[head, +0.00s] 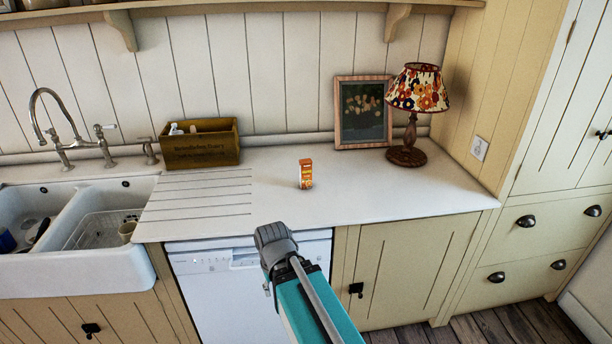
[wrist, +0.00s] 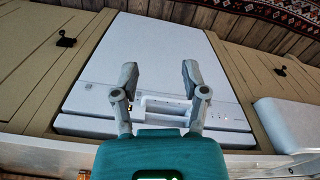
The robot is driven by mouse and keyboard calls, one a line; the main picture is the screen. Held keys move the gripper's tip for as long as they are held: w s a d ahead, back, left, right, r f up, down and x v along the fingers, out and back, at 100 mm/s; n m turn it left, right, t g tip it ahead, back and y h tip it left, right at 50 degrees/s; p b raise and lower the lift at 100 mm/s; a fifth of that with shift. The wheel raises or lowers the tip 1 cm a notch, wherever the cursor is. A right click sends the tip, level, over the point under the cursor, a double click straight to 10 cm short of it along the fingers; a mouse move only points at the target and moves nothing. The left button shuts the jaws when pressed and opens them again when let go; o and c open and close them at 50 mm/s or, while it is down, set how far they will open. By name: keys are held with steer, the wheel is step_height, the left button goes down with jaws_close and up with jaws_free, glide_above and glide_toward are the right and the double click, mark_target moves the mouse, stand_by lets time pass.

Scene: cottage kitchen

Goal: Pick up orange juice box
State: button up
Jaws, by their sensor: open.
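The orange juice box (head: 305,174) is small, orange and white, and stands upright on the white countertop (head: 350,200), right of the grooved drainer. In the wrist view, my gripper (wrist: 159,76) has its two grey fingers spread apart with nothing between them. Behind them is the white dishwasher (wrist: 140,50) front below the counter. The fingers cannot be made out there.
A wooden box (head: 200,147) with items stands left at the back. A framed picture (head: 363,112) and a floral-shaded lamp (head: 417,100) stand back right. The double sink (head: 75,273) is at the left. Counter around the juice box is clear. A patterned rug (wrist: 275,15) lies on the floor.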

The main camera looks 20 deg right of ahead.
steer(key=o, duration=0.4)
steer(key=shift+w+d, duration=0.1)
steer(key=shift+d, duration=0.05)
steer(key=shift+o, duration=0.9)
steer(key=w+d+m+t+h+b, duration=0.1)
steer(key=w+d+m+t+h, duration=0.2)
steer(key=w+d, duration=0.4)
steer(key=shift+w+d+t+b, duration=0.3)
steer(key=shift+d, duration=0.05)
steer(key=w+d+r+m+t+h+b, duration=0.1)
steer(key=w+d+r+t+h, duration=0.1)
steer(key=w+d+r, duration=0.1)
steer(key=w+d+r+m+t+h+b, duration=0.1)
steer(key=w+d+r+t, duration=0.1)
steer(key=w+d, duration=0.4)
steer(key=w+d+r+m+t+h+b, duration=0.1)
steer(key=w+d+r+t+h, duration=0.1)
steer(key=w+d+r+t, duration=0.1)
steer(key=shift+w+d+r+t+h, duration=0.15)
steer(key=shift+w+d+t, duration=0.25)
steer(key=shift+d, duration=0.3)
steer(key=shift+w+d+r+t+h, duration=0.15)
steer(key=shift+w+d+t, duration=0.2)
steer(key=shift+d, duration=0.35)
steer(key=w+d+r+n+t+y+b, duration=0.1)
steer(key=w+r+n+t+y+b, duration=0.1)
steer(key=w+n+t+y+b, duration=0.1)
steer(key=shift+w+d+r+n+t+y, duration=0.3)
steer(key=shift+w+n+t+y, duration=0.4)
steer(key=shift+w+t+y, duration=0.75)
